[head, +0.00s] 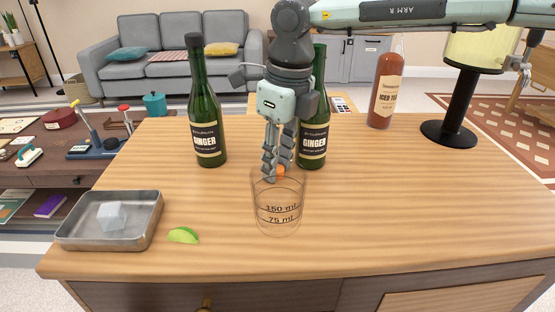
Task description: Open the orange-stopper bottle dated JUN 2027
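My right gripper (278,172) reaches down from the arm entering at the upper right. Its fingers are closed around a small orange piece (281,171), apparently a stopper, at the rim of a clear measuring glass (278,210). A green ginger bottle (206,120) with a dark top stands left of the gripper. Another green ginger bottle (313,140) with a green top stands just behind it, partly hidden. A reddish iced tea bottle (385,90) stands further right; its top is close to my arm and no stopper shows there. No date is legible. My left gripper is out of view.
A metal tray (72,238) with a clear ice cube (112,215) and a lime wedge (183,235) are at the front left. The counter's front right is clear.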

